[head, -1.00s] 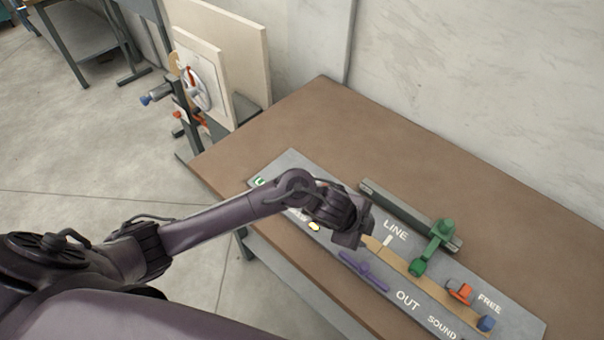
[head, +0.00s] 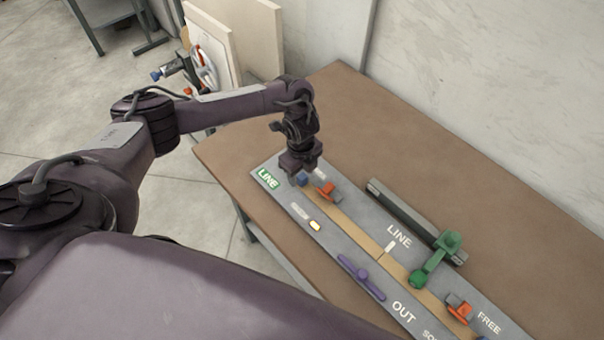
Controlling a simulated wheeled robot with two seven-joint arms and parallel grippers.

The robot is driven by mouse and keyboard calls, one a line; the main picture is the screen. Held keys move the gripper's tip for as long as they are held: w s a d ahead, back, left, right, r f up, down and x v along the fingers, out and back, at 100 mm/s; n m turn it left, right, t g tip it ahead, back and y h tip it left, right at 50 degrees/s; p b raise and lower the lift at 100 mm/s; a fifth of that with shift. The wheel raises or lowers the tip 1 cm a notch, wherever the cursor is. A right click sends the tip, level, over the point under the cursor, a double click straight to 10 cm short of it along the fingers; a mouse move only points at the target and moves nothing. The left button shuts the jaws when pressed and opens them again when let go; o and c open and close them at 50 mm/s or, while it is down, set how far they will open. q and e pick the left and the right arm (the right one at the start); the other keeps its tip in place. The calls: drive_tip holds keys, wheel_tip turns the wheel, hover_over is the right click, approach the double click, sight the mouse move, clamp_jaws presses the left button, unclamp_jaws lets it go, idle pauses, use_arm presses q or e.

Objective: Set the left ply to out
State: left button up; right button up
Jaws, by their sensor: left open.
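A long grey panel (head: 349,233) with a tan strip (head: 352,231) lies on the brown table. Near its left end are a small blue block (head: 302,180) and an orange piece (head: 326,190) on a dark mount. My left gripper (head: 306,170) is open, pointing down just above or at these two; whether it touches them cannot be told. At the right end is a similar orange piece (head: 459,309). The printed words LINE (head: 399,236), OUT (head: 404,312) and FREE (head: 489,322) show. Which part is the left ply is not marked. My right gripper is out of view.
The brown table top (head: 415,140) behind the panel is clear.

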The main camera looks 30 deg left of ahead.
use_arm(q)
wheel_tip(320, 180, down, 2)
drive_tip(key=shift+w+f, duration=0.1)
drive_tip(key=shift+w, duration=0.05)
drive_tip(key=shift+w+f, duration=0.15)
drive_tip(key=shift+f, duration=0.15)
drive_tip(key=c, duration=1)
clamp_jaws()
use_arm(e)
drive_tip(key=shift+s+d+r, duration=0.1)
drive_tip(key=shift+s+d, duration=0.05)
